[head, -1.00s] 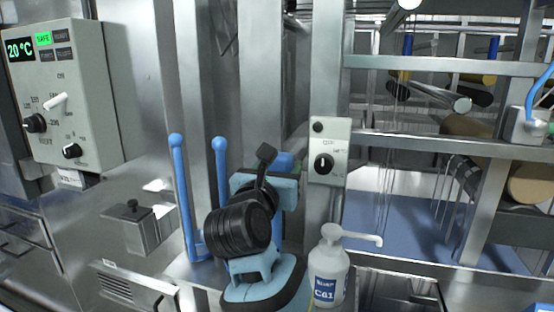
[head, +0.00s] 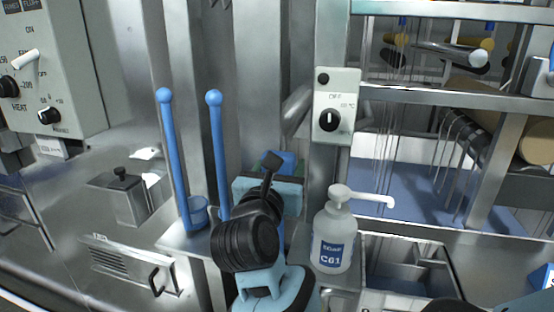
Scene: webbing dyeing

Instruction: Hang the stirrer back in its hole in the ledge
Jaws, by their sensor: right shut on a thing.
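My right gripper (head: 270,172) is in the middle of the head view, seen from behind. It is shut on a blue thing (head: 287,161), of which only a small part shows beyond the jaws. I cannot make out its shape or whether it is the stirrer. Two blue ball-topped rods stand to the left of the gripper. The left rod (head: 173,150) is by a blue cup-like ring on the metal ledge (head: 172,241). The right rod (head: 217,150) has its lower end hidden behind my wrist. No empty hole in the ledge is visible. My left gripper is out of view.
A white pump bottle (head: 332,242) stands close to the right of my wrist. A switch box (head: 337,104) is on the post behind it. A steel basin (head: 407,265) lies at the right, and a control box (head: 45,70) at the upper left.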

